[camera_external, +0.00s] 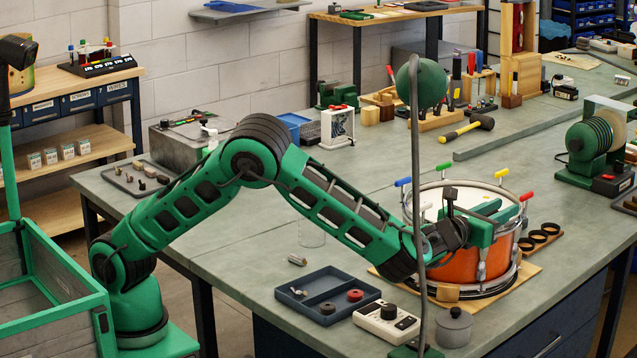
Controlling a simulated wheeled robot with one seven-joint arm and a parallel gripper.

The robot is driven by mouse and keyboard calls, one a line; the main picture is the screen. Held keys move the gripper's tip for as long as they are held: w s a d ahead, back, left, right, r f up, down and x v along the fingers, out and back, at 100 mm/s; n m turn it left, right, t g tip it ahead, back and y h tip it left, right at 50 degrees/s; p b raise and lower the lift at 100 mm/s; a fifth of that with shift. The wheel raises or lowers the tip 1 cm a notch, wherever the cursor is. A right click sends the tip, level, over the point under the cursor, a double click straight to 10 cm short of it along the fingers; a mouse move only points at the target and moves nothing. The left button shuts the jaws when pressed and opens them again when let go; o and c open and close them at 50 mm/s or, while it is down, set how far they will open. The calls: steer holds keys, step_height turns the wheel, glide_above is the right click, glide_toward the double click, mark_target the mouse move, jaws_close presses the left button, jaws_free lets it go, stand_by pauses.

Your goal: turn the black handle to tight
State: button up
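An orange drum (465,268) with a pale head and metal rim stands on the bench at the right of centre. My gripper hides part of the near rim and whatever is between the fingers.
A grey post with a green ball (422,84) stands in front of the drum. A blue tray (327,299), a white box with a black knob (387,320) and a lidded grey pot (454,327) lie near the front edge. A green wheel machine (593,145) stands at right.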

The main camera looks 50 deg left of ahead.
steer(key=shift+w, duration=0.1)
jaws_close()
steer(key=shift+m+h, duration=0.3)
steer(key=shift+h, duration=0.2)
steer(key=shift+s+d+m+g+h, duration=0.1)
steer(key=shift+d+m+g+h, duration=0.25)
steer(key=shift+m+h, duration=0.8)
steer(key=shift+s+d+m+g+h, duration=0.15)
steer(key=shift+m+g+h, duration=0.4)
steer(key=shift+h, duration=0.95)
steer(key=shift+d+m+g+h, duration=0.35)
steer(key=shift+m+h, duration=0.65)
steer(key=shift+h, duration=0.35)
steer(key=shift+d+h, duration=0.1)
steer(key=shift+h, duration=0.2)
